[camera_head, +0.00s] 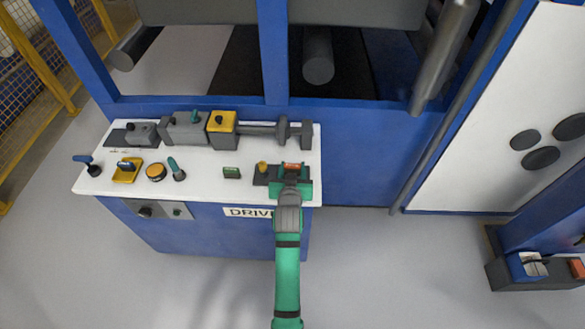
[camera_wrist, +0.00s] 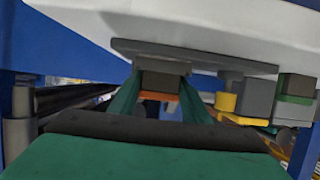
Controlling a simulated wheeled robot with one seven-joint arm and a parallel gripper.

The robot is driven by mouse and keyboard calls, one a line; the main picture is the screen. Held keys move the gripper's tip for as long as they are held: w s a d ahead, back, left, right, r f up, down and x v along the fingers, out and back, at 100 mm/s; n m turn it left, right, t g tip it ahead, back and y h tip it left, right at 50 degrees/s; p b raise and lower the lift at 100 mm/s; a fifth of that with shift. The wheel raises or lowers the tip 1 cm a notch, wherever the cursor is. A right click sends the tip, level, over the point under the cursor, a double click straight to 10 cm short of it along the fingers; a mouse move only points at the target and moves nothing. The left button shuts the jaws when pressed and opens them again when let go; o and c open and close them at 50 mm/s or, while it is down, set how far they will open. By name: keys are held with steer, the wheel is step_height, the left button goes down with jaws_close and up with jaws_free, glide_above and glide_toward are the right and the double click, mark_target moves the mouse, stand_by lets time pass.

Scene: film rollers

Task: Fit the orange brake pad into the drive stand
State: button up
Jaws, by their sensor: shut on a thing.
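The orange brake pad (camera_head: 292,167) shows as a small orange top at the right front of the white bench, above the sign that reads DRIVE. My gripper (camera_head: 291,182) reaches it from the front. In the wrist view my gripper's two green fingers (camera_wrist: 158,84) are shut, one on each side of a grey block with the orange pad (camera_wrist: 157,96) beside it. The drive stand (camera_head: 261,179) is a dark grey base with a yellow knob; its plate also shows in the wrist view (camera_wrist: 195,57). The fingers hide the contact, so I cannot tell whether the pad is seated.
A grey shaft assembly (camera_head: 262,129) with a yellow block (camera_head: 222,122) lies behind. Another dark grey holder (camera_head: 515,273) with an orange piece (camera_head: 577,269) is at far right.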

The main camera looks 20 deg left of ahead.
steer(key=shift+s+f, duration=0.2)
steer(key=shift+f, duration=0.45)
steer(key=shift+s+f, duration=0.15)
steer(key=shift+f, duration=0.5)
steer(key=o, duration=1.3)
steer(key=shift+c, duration=1.2)
steer(key=shift+o, duration=1)
steer(key=shift+w+d+r, duration=0.1)
steer(key=shift+w+r, duration=0.05)
steer(key=shift+r, duration=1.2)
steer(key=shift+d+r, duration=0.2)
steer(key=shift+r, duration=0.35)
steer(key=shift+a+r, duration=0.15)
steer(key=shift+r, duration=0.8)
steer(key=shift+a+r, duration=0.1)
steer(key=shift+r, duration=0.85)
steer(key=shift+w, duration=0.1)
